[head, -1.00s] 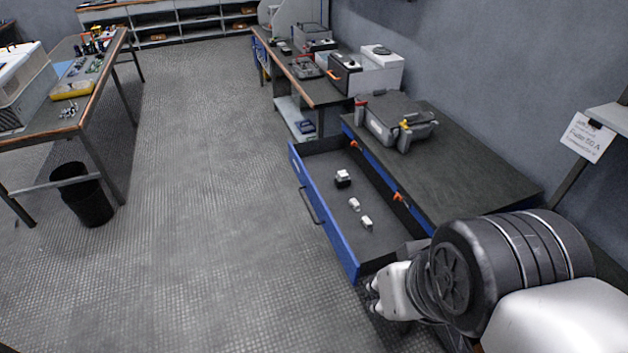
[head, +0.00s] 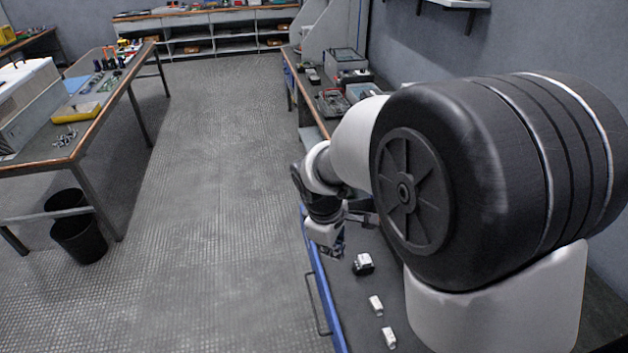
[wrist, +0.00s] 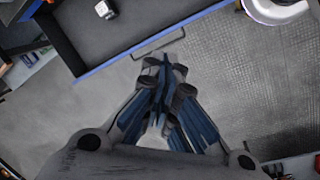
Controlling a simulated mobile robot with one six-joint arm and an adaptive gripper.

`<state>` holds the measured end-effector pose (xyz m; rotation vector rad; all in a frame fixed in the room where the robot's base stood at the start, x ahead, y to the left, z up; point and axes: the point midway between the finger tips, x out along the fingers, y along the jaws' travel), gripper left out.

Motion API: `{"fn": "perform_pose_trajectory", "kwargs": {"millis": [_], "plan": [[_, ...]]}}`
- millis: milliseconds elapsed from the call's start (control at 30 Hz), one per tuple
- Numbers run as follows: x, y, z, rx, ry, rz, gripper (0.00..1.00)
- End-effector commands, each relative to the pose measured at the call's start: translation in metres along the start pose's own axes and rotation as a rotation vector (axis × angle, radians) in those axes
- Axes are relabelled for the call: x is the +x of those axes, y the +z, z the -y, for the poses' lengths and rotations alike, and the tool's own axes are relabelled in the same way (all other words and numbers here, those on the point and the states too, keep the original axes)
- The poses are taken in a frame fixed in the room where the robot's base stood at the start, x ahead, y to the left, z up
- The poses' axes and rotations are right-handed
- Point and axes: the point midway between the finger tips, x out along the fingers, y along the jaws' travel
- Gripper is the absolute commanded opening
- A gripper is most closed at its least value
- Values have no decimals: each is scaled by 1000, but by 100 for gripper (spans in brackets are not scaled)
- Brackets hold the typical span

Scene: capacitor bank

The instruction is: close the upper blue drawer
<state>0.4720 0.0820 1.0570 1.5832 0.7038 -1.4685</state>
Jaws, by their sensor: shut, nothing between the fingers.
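The upper blue drawer (head: 322,285) stands pulled out, with a dark interior and a blue front. Its bar handle (head: 317,305) is on the front's outer side and also shows in the wrist view (wrist: 158,43). My gripper (head: 338,250) is over the drawer's far end in the head view. In the wrist view my shut, empty gripper (wrist: 166,62) points toward the handle, with its tips just short of it in the picture, over the floor. I cannot tell whether they touch. My arm hides most of the cabinet and the drawer's right side.
A black-and-white part (head: 363,264) and two small white parts (head: 376,305) lie in the drawer. A workbench (head: 318,100) with equipment stands beyond. At left are a table (head: 75,140) and a black bin (head: 78,238). The floor (head: 215,230) between is clear.

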Motion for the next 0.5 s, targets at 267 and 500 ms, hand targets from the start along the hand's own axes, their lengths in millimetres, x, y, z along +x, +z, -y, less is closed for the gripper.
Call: {"fn": "perform_pose_trajectory", "kwargs": {"millis": [267, 500], "plan": [[157, -73, 35, -464, -55, 85, 0], [239, -93, 70, -699, -86, 114, 0]]}}
